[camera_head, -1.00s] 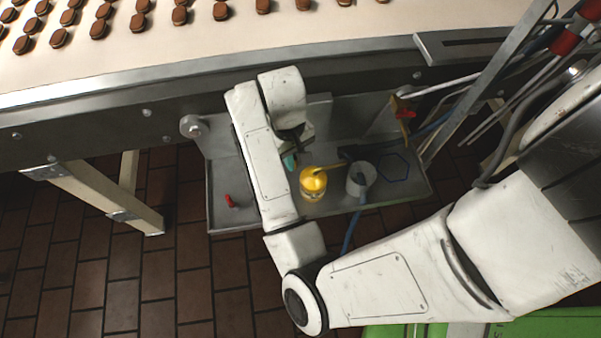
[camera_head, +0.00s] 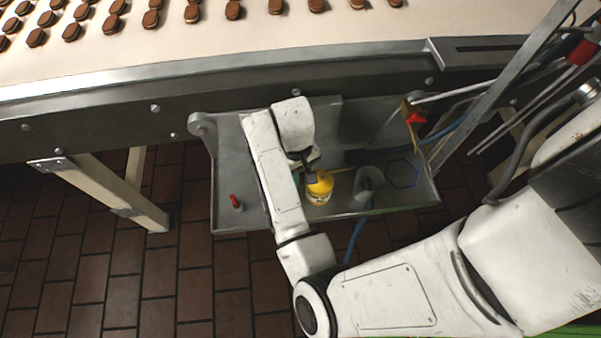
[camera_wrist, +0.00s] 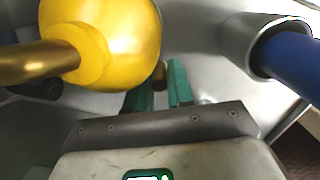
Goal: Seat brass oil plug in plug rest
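My gripper (camera_wrist: 160,90) has two teal fingers with a narrow gap in the wrist view. A small brown-brass piece (camera_wrist: 159,75), apparently the brass oil plug, fills the gap between the fingertips. The yellow oil can (camera_wrist: 115,35) with its brass spout is close beside the fingers on the left. In the head view the yellow can (camera_head: 319,192) stands in the grey metal tray (camera_head: 225,170), with my wrist against its left side in the picture. I cannot identify the plug rest for certain.
A grey cup (camera_head: 368,183) with a blue handle stands right of the can; it also shows in the wrist view (camera_wrist: 245,45). A blue hexagon outline (camera_head: 402,173) lies further right. A small red item (camera_head: 235,203) is at the tray's left. The conveyor (camera_head: 250,65) runs behind.

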